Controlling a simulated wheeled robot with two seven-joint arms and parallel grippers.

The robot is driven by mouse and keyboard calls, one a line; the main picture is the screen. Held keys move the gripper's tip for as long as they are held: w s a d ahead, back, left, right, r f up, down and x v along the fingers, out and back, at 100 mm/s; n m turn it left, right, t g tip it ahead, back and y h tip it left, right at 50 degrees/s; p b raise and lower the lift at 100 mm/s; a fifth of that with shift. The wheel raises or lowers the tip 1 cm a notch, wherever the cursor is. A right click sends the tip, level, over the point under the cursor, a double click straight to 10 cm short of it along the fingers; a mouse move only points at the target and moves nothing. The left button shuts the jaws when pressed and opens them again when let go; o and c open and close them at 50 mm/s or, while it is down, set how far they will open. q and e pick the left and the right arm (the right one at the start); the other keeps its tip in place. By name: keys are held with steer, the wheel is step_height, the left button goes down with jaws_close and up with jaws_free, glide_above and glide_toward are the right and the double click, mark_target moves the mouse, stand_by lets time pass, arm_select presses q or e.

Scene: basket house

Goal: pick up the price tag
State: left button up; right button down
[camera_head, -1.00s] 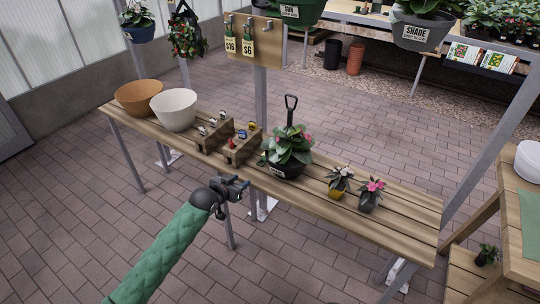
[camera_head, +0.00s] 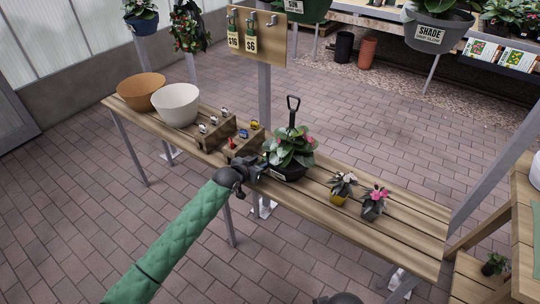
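My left gripper (camera_head: 257,167) is over the front edge of the slatted bench, just left of the potted pink-flowered plant (camera_head: 290,150). It is well below the two tags and apart from them. No object shows clearly in it, and its small dark fingers do not show whether they are open or shut. A dark rounded part, perhaps of my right arm, shows at the bottom edge; its fingers are not visible.
The bench (camera_head: 395,228) carries an orange bowl (camera_head: 140,88), a white bowl (camera_head: 177,106), a wooden stepped holder (camera_head: 214,137) with small items and two small potted flowers. A grey post (camera_head: 264,95) bears the board (camera_head: 266,38). The brick floor in front is clear.

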arm_select(q)
steer(key=shift+x, duration=1.2)
arm_select(e)
steer(key=shift+s+d+r, duration=0.25)
steer(key=shift+d+r, duration=0.1)
arm_select(q)
steer(key=shift+c, duration=0.4)
steer(key=c, duration=0.5)
steer(key=shift+r, duration=0.15)
arm_select(e)
steer(key=shift+r, duration=0.15)
